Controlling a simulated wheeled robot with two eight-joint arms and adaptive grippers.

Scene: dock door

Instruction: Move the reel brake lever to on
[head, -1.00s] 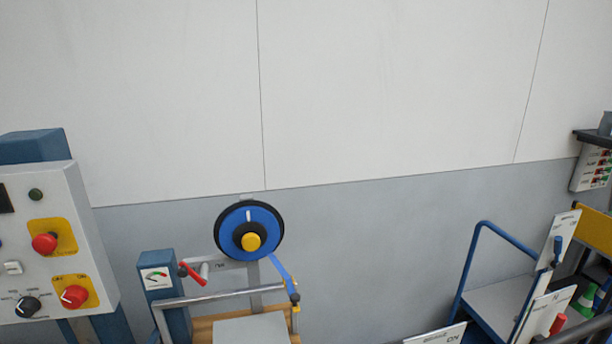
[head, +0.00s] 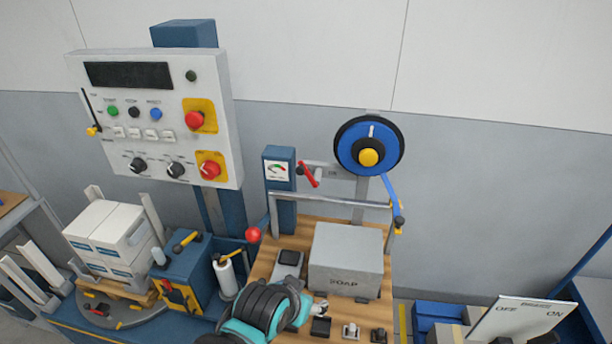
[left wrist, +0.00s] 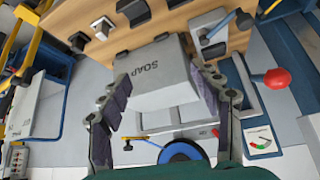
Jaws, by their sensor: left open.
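The blue reel (head: 350,150) with a black rim and yellow hub stands upright on a post behind the bench; its lower part shows partly hidden in the left wrist view (left wrist: 180,152). A red-handled lever (head: 308,176) sits left of the reel, beside a plate whose lettering seems to read ON. I cannot tell for certain that it is the brake lever. My left arm reaches in at the bottom of the head view. My left gripper (left wrist: 165,85) is open in the left wrist view, its fingers either side of the soap box in the picture, apparently holding nothing. My right gripper is not in view.
The grey SOAP box (head: 345,262) stands on the wooden bench. A metal rail (head: 330,202) crosses before the reel. A gauge post (head: 279,172) and a red ball knob (head: 253,234) stand left. A control panel (head: 222,120) is further left.

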